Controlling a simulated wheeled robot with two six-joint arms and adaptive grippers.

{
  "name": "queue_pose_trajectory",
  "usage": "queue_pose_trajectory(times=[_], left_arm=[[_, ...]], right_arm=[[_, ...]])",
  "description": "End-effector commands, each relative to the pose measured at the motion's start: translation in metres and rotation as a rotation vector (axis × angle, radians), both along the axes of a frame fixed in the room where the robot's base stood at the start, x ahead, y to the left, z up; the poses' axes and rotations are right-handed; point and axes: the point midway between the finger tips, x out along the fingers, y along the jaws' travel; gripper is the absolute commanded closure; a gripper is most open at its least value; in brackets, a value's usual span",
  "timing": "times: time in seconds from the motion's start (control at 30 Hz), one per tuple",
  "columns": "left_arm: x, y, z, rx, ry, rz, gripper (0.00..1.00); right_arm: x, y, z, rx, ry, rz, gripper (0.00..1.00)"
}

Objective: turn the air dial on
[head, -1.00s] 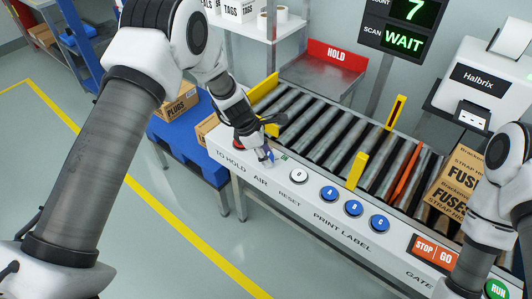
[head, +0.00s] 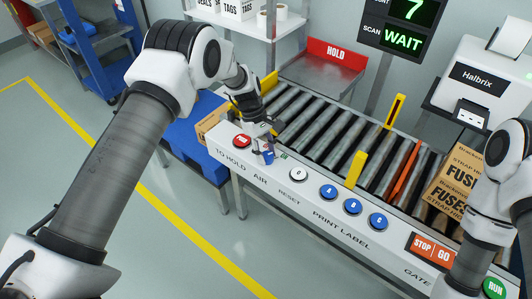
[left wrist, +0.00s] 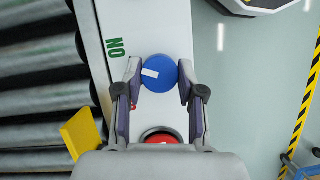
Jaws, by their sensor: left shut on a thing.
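The air dial is a round blue knob with a white mark, on the light panel above the AIR label. It shows in the left wrist view (left wrist: 160,75) and, partly covered by the fingers, in the head view (head: 268,158). My left gripper (head: 266,153) is shut on the dial, with one finger on each side in the left wrist view (left wrist: 158,88). There, the white mark points left, and the green ON lettering (left wrist: 116,47) is up and left of the dial. My right arm shows at the right edge of the head view, but its gripper is out of frame.
The red TO HOLD button (head: 242,141) is close beside my left gripper; a white button (head: 298,174) and several blue print buttons run to the right. The roller conveyor (head: 310,125) lies behind the panel. A FUSES box (head: 456,180) stands on it at the right.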

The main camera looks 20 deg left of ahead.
Motion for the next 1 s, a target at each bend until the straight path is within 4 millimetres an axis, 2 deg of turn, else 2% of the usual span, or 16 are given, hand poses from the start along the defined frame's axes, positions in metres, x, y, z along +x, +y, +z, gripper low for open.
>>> queue_pose_trajectory(times=[0.03, 0.3, 0.77, 0.8, 0.83, 1.0], left_arm=[[-0.003, -0.0004, -0.0051, 0.001, 0.009, -0.025, 0.96], [-0.0032, -0.0006, -0.0046, 0.001, 0.011, -0.108, 0.96], [-0.0034, -0.0007, -0.0042, 0.001, 0.011, -0.121, 0.96], [-0.0033, -0.0007, -0.0041, 0.001, 0.011, -0.12, 0.47], [-0.0029, -0.0007, -0.0039, 0.0, 0.01, -0.12, 0.37], [-0.0017, -0.0006, -0.0024, 0.0, 0.006, -0.119, 0.37]], right_arm=[[0.0, 0.0, -0.0021, 0.0, 0.0, 0.0, 0.6], [0.0, 0.0, -0.0038, 0.0, 0.0, 0.0, 0.6], [0.0, 0.0, -0.0039, 0.0, 0.0, 0.0, 0.6], [0.0, 0.0, -0.0038, 0.0, 0.0, 0.0, 0.6], [0.0, 0.0, -0.0038, 0.0, 0.0, 0.0, 0.6], [0.0, 0.0, -0.0036, 0.0, 0.0, 0.0, 0.6]])
